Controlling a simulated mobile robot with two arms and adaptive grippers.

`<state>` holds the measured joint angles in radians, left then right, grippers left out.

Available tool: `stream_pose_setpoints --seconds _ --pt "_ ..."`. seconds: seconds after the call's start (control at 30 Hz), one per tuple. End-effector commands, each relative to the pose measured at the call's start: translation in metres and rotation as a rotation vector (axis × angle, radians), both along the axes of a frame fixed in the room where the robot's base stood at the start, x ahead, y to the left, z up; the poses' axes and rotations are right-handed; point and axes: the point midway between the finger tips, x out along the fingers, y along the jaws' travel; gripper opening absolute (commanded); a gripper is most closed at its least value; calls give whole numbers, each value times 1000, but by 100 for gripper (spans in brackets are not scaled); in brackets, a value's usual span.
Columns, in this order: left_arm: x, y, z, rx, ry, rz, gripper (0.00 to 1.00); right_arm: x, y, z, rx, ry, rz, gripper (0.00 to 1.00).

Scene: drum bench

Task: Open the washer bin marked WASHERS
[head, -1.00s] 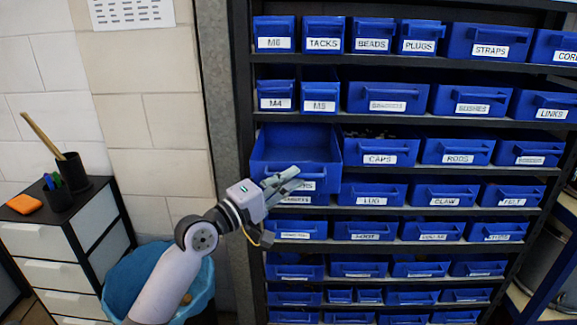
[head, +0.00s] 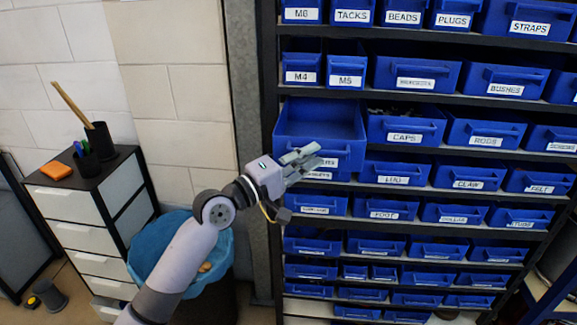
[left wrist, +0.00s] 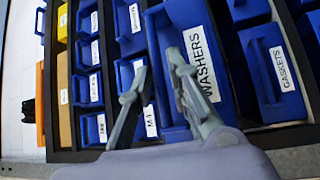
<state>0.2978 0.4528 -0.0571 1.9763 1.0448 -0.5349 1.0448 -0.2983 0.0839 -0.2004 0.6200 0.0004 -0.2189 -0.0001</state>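The blue bin marked WASHERS (head: 320,120) is pulled out from its shelf, and its inside shows from above in the head view. My gripper hides part of its label there. In the left wrist view the WASHERS label (left wrist: 201,62) reads clearly. My left gripper (head: 317,154) is at the bin's front. In the wrist view the two fingers (left wrist: 157,62) stand apart, with blue bin surface between them and the label beside one finger. I see no clear grip on the handle, which is largely hidden. My right gripper is not in view.
Other closed blue bins fill the rack, with M5 (head: 346,72) above, CAPS (head: 404,130) to the right and GASKETS (left wrist: 272,75) below. A drawer unit (head: 65,205) and a blue-lined basket (head: 150,250) stand left of the rack.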

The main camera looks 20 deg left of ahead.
Motion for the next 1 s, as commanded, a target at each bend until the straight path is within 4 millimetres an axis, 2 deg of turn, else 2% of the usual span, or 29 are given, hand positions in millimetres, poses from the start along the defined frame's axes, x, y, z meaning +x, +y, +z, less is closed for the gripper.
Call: stream_pose_setpoints --seconds 0.3,0.5,0.7,1.0 --pt "-54 30 -11 5 4 0 17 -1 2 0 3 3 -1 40" --pt "-80 45 -14 3 4 0 17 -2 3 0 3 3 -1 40" --pt "-93 52 -15 2 1 0 17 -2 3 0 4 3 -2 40" --pt "-96 54 -15 0 0 -1 17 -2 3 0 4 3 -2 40"
